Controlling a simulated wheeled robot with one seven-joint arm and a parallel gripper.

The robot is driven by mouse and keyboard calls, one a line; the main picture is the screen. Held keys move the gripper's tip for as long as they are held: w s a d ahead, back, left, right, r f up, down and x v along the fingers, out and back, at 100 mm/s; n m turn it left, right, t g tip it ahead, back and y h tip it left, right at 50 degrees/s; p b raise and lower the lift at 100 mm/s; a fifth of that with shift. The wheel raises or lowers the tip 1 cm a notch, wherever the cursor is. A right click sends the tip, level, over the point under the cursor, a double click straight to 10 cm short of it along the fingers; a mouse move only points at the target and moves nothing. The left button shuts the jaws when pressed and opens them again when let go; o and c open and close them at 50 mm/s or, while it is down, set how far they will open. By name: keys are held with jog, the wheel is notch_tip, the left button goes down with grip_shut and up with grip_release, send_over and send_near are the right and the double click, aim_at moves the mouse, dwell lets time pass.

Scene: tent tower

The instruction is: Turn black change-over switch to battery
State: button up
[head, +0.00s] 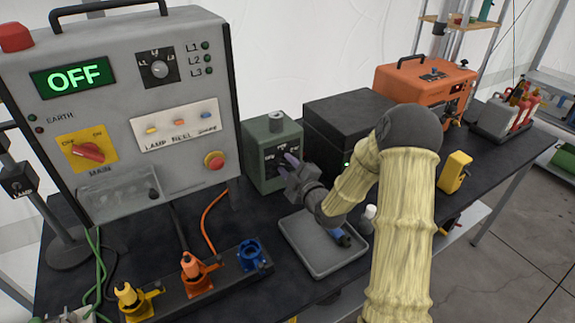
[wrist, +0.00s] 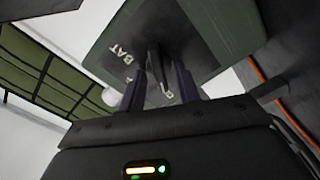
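The change-over switch is on a green box (head: 262,150) on the black bench. In the wrist view the box's dark panel (wrist: 205,45) carries the white letters BAT and another small mark. A black switch handle (wrist: 157,58) stands out from this panel. My gripper (head: 292,163) is right in front of the box's face and hides part of it. In the wrist view my gripper (wrist: 160,88) is open, with one finger on each side of the handle. Gaps show between fingers and handle. I cannot tell exactly which mark the handle points to.
A grey panel (head: 215,105) with a display reading OFF stands left of the box. A black box (head: 345,115) and an orange unit (head: 400,85) stand to the right. A grey tray (head: 300,250) lies below my gripper, and coloured connectors (head: 190,265) sit at the front.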

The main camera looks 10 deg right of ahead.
jog(key=shift+w, duration=0.1)
grip_shut()
